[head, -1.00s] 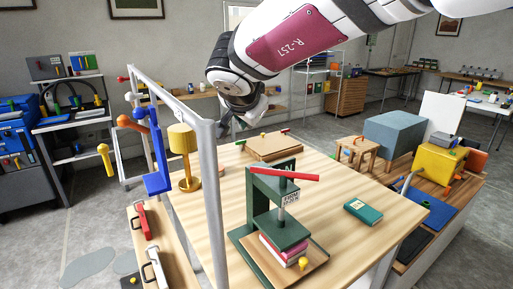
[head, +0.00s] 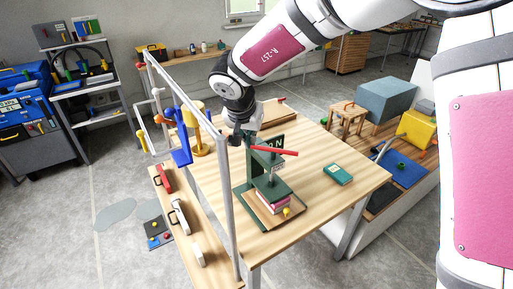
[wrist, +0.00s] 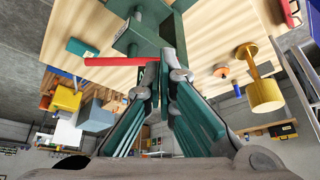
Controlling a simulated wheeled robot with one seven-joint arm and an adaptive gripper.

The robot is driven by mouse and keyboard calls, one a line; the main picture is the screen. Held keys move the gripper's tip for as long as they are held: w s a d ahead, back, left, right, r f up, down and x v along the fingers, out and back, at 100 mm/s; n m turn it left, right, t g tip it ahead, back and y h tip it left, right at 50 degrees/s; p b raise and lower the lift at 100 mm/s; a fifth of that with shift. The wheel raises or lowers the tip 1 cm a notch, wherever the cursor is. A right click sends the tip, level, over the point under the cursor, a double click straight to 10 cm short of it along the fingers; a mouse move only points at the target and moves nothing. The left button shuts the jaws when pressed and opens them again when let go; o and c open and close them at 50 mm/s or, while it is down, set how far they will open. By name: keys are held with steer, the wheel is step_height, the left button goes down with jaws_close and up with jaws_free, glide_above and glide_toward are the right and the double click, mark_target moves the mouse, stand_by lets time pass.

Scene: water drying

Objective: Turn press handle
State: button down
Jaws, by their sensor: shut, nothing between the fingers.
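The green press (head: 257,182) stands upright on the wooden table, with red and white books (head: 273,201) stacked under its plate. Its handle is a red bar (head: 274,151) at the top, lying roughly level and pointing right. My gripper (head: 236,137) is just left of the press top in the head view. In the wrist view, my gripper (wrist: 166,54) is shut and empty, its fingertips in front of the green press frame (wrist: 150,25). The red handle (wrist: 100,61) extends left from close by the fingertips. I cannot tell whether they touch.
A grey metal frame (head: 228,200) rises along the table's left edge near my arm. A teal book (head: 337,174) lies right of the press. The table's front right is clear.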

mark_target(273, 154)
steer(key=x, duration=1)
steer(key=shift+w+a+m+h+b, duration=0.2)
steer(key=shift+w+m, duration=0.1)
steer(key=shift+m, duration=0.15)
steer(key=shift+w+a+m+h+b, duration=0.1)
steer(key=shift+w+m+h, duration=0.15)
steer(key=shift+m, duration=0.2)
steer(key=w+m+g+h+b, duration=0.1)
steer(key=w+m, duration=0.1)
steer(key=m, duration=0.1)
steer(key=w+m+h+b, duration=0.1)
steer(key=m, duration=0.2)
steer(key=shift+w+a+f+g+b, duration=0.1)
steer(key=shift+w+g+b, duration=0.3)
steer(key=w+m+g+b, duration=0.1)
steer(key=m, duration=0.1)
steer(key=w+d+m+g+h+b, duration=0.1)
steer(key=m, duration=0.2)
steer(key=shift+w+d+b, duration=0.15)
steer(key=shift+w+b, duration=0.15)
steer(key=shift+b, duration=0.05)
steer(key=shift+w+d, duration=0.45)
steer(key=shift+d, duration=0.1)
steer(key=shift+r, duration=0.25)
